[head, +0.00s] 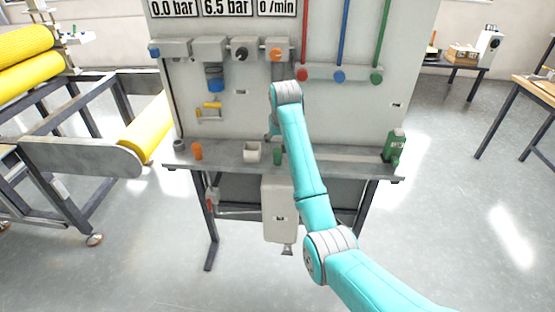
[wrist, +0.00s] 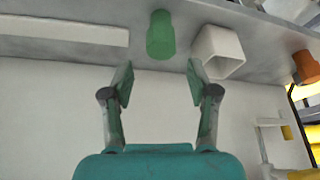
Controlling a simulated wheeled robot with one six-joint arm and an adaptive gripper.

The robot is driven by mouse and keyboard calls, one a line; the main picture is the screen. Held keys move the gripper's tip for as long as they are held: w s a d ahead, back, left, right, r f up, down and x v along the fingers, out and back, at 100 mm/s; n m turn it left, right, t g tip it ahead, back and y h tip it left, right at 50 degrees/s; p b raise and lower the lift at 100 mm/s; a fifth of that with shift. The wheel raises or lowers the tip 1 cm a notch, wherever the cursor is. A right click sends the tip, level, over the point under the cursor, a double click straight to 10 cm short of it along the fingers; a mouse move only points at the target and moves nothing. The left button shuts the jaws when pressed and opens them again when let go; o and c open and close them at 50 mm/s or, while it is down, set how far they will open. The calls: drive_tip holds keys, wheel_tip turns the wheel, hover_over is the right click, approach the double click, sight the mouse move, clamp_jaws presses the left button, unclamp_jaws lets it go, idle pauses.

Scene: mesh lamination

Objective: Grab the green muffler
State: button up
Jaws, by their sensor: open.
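The green muffler (wrist: 160,35) is a small green cylinder on the grey shelf, just beyond the fingertips in the wrist view. In the head view it (head: 278,156) stands on the shelf beside my teal arm, right of the white square holder. My gripper (wrist: 158,83) is open and empty, its two fingers spread to either side of the muffler's line. The muffler is apart from the fingers. In the head view the gripper is mostly hidden by my arm.
A white hollow square holder (wrist: 218,52) is close beside the muffler, with an orange cylinder (wrist: 306,67) farther along. The shelf (head: 340,161) also holds a green device (head: 395,147) at its right end. A panel with valves and hoses rises behind the shelf.

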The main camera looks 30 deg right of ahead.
sight(277, 150)
drive_tip(key=shift+s+a+x, duration=0.1)
drive_tip(key=shift+x, duration=1.25)
drive_tip(key=shift+s+a+x, duration=0.1)
drive_tip(key=shift+s+x, duration=0.05)
drive_tip(key=shift+x, duration=1.25)
drive_tip(key=shift+f, duration=0.1)
clamp_jaws()
